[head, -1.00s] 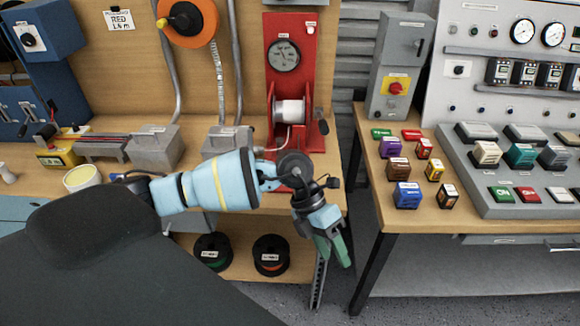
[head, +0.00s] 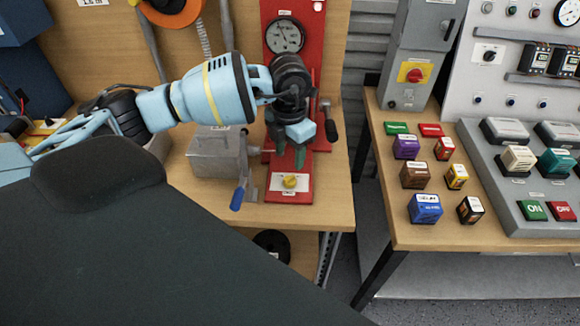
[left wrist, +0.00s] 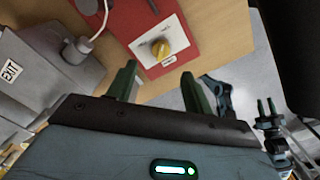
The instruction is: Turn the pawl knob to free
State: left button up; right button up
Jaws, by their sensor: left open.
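The pawl knob is a small yellow knob (head: 290,181) on a white labelled plate at the front of a red base (head: 290,195). In the left wrist view the knob (left wrist: 160,48) lies just beyond and between the fingertips. My left gripper (head: 290,155) hangs in front of the red stand, behind and above the knob in the head view. Its green fingers are apart in the left wrist view (left wrist: 158,85) and hold nothing. They look clear of the knob. My right gripper (left wrist: 266,106) shows small at the right of the left wrist view, its green fingertips apart.
A grey box (head: 222,158) with a blue-handled lever (head: 238,197) stands just left of the red base. A black-knobbed crank (head: 326,106) is at the stand's right. A gauge (head: 284,36) is above. Another table (head: 440,234) with coloured blocks stands right, across a gap.

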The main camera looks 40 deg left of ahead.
aim_at(290, 177)
pick_arm(q)
jog(key=shift+s+d, duration=0.1)
jog(key=shift+s, duration=0.05)
jog(key=shift+f, duration=3.9)
pick_arm(e)
jog(key=shift+s+d+f, duration=0.15)
jog(key=shift+s+f, duration=0.05)
jog(key=shift+s, duration=0.1)
